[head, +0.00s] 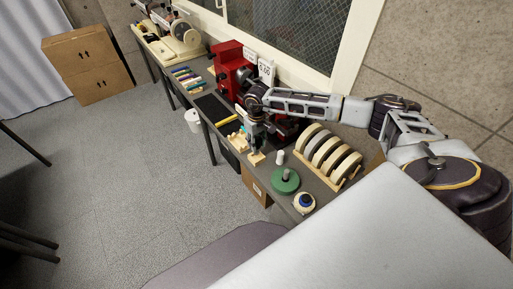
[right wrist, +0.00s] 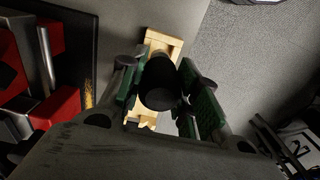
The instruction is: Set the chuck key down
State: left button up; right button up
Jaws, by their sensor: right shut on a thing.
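My right gripper (head: 256,146) points down over the bench, near its front edge. In the right wrist view its green-padded fingers (right wrist: 160,88) are shut on a dark, round-ended thing (right wrist: 159,80), which I take to be the chuck key. I see mostly its black end; the rest is hidden below. A pale wooden block (right wrist: 164,45) shows behind and under the key. I cannot tell whether the key touches it. My left gripper is not in view.
The narrow dark bench (head: 317,189) is crowded. A red machine (head: 230,69) stands behind my gripper. A rack of laps (head: 333,151), a green disc (head: 285,181) and a blue-topped round container (head: 304,202) are to the right. A black mat (head: 212,109) lies left.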

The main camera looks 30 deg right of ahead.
jog(key=shift+f, duration=1.85)
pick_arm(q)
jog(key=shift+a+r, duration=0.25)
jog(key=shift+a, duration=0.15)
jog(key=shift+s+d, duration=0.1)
pick_arm(e)
jog(key=shift+f, duration=0.15)
jog(key=o, duration=1)
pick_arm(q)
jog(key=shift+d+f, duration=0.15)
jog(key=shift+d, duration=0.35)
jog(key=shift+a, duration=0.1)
